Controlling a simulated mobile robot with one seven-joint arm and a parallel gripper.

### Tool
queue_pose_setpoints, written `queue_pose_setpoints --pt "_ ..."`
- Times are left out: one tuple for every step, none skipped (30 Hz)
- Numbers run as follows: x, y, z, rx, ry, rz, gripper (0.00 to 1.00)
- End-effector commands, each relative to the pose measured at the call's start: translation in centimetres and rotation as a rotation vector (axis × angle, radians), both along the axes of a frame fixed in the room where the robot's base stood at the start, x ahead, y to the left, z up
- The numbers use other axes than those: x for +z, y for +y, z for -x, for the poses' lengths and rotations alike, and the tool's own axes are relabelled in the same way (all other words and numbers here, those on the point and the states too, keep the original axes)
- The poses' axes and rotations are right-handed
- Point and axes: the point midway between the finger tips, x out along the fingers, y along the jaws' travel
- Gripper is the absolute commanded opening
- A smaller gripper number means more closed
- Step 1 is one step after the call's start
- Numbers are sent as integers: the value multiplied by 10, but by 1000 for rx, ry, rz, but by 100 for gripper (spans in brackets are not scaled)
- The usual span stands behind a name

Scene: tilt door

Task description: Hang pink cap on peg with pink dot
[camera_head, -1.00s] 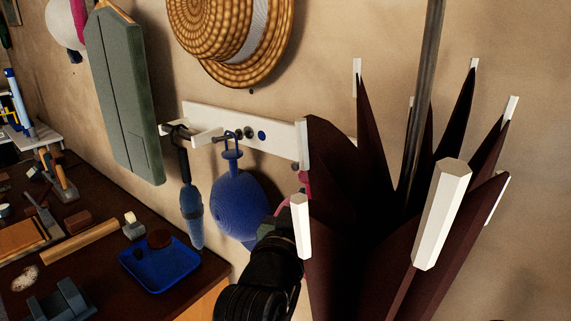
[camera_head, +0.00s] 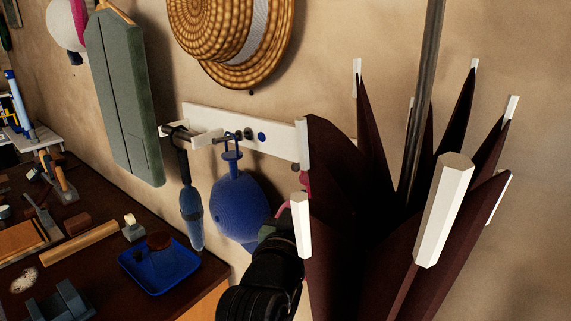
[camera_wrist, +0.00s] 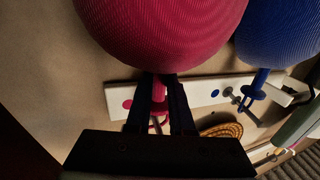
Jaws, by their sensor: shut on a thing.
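The pink cap (camera_wrist: 160,30) fills the top of the wrist view. My gripper (camera_wrist: 158,98) is shut on the narrow pink part at the cap's end, close to the white rail (camera_wrist: 200,92). A pink dot (camera_wrist: 127,104) shows on the rail just left of the fingers. The peg by that dot is not clearly visible; the fingers and the cap's end cover that area. In the head view, only small pink bits (camera_head: 304,184) show beside the umbrella. My gripper's tips are mostly hidden there, so I cannot tell whether the cap touches a peg.
A dark red umbrella (camera_head: 340,190) with white tips stands close in front of my arm. A blue cap (camera_head: 238,205) hangs beside a blue dot (camera_head: 262,135). A blue tool (camera_head: 191,210) hangs further left. A straw hat (camera_head: 215,30) hangs above the rail (camera_head: 270,127).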

Motion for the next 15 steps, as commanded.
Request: queue_pose_setpoints --pt "0 0 0 0 -1 0 0" --pt "0 0 0 0 -1 0 0" --pt "0 0 0 0 -1 0 0" --pt "0 0 0 0 -1 0 0" --pt "0 0 0 0 -1 0 0" --pt "0 0 0 0 -1 0 0" --pt "-1 0 0 0 -1 0 0" --pt "-1 0 0 0 -1 0 0" --pt "-2 0 0 0 -1 0 0" --pt "-2 0 0 0 -1 0 0" --pt "-3 0 0 0 -1 0 0" --pt "-4 0 0 0 -1 0 0" --pt "-4 0 0 0 -1 0 0" --pt "-3 0 0 0 -1 0 24" --pt "-3 0 0 0 -1 0 31"
